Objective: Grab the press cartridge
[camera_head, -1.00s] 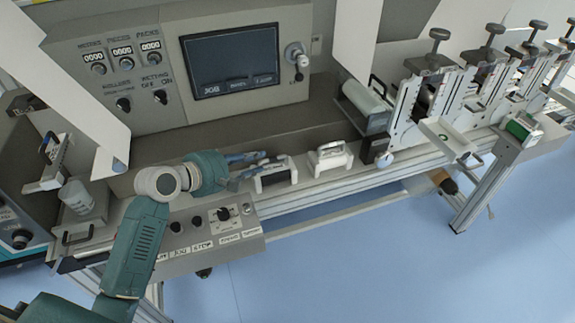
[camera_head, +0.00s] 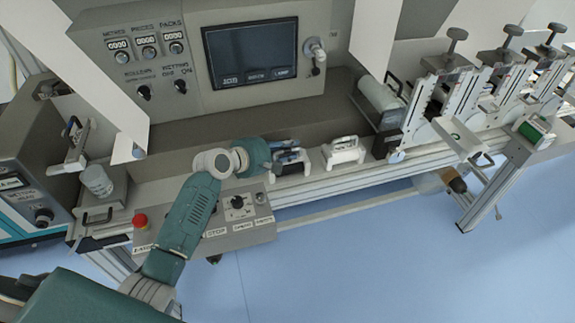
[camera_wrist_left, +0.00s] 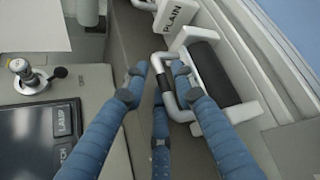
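A white cartridge with a dark roller (camera_head: 291,168) sits on the machine's front rail, and it also shows in the left wrist view (camera_wrist_left: 216,72). A second white cartridge (camera_head: 343,152) stands to its right; in the wrist view it bears the word PLAIN (camera_wrist_left: 180,16). My left gripper (camera_head: 284,150) is at the dark-roller cartridge, partly hidden by my own wrist. In the wrist view its blue fingers (camera_wrist_left: 160,72) are apart, on either side of the cartridge's grey handle (camera_wrist_left: 163,88). Contact with the handle cannot be told. My right gripper is not in view.
A control panel with a dark screen (camera_head: 251,54) rises behind the rail. A button box with a red stop button (camera_head: 140,221) lies below my left arm. A roll (camera_head: 380,97) and several upright press units stand to the right. Blue floor is clear in front.

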